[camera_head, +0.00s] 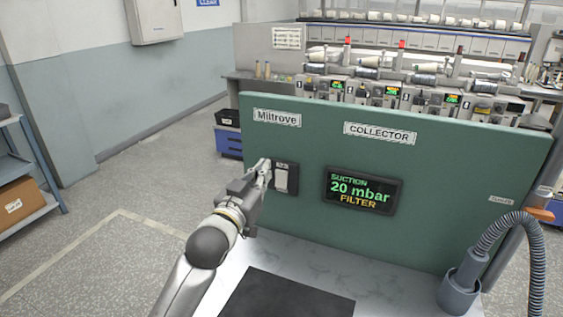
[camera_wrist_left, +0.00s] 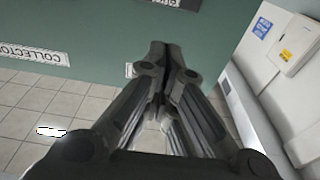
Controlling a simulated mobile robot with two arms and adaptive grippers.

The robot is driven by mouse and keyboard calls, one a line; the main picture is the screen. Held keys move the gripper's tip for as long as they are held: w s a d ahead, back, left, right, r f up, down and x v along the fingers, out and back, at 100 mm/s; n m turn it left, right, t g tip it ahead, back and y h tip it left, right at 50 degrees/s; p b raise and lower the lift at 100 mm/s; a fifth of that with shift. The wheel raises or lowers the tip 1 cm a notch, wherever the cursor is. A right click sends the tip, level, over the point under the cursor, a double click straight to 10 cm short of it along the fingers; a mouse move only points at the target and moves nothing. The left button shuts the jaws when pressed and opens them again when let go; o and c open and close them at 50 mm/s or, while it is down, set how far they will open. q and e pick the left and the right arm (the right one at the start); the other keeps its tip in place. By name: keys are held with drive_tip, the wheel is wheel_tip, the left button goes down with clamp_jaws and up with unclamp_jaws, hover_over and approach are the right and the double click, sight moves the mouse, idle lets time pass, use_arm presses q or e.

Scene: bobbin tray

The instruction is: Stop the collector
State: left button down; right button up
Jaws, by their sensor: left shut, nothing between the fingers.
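The collector is a green panel (camera_head: 440,165) with "Miltrove" and "COLLECTOR" labels. On its left part is a dark switch plate (camera_head: 294,187) with a pale rocker or paddle (camera_head: 281,181). To the right, a dark display (camera_head: 363,191) reads "SUCTION 20 mbar FILTER" in green and amber. My left gripper (camera_head: 264,169) is shut and empty, its tips at the left edge of the switch plate; whether they touch it I cannot tell. In the left wrist view the shut fingers (camera_wrist_left: 160,58) point at the green panel (camera_wrist_left: 95,25). My right gripper is not in view.
A grey hose (camera_head: 487,240) rises from a socket at the right of the pale ledge (camera_head: 410,288). A dark mat (camera_head: 287,296) lies on the ledge. Winding machines (camera_head: 420,88) stand behind the panel. A shelf (camera_head: 40,205) is at far left; the floor between is clear.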

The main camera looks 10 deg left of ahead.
use_arm(q)
drive_tip(key=p, duration=0.2)
approach(283, 143)
drive_tip(key=x, duration=0.6)
drive_tip(key=shift+w+p, duration=0.2)
drive_tip(key=shift+p, duration=0.2)
drive_tip(key=f, duration=0.2)
drive_tip(key=shift+s+f+p, duration=0.25)
drive_tip(key=shift+p, duration=0.15)
drive_tip(key=shift+s+f, duration=0.2)
drive_tip(key=shift+f, duration=0.55)
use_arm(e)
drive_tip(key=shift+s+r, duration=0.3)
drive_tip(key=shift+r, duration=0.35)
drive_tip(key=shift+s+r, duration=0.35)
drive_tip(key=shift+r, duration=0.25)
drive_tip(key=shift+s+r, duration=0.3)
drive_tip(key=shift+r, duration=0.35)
use_arm(q)
drive_tip(key=shift+f, duration=0.1)
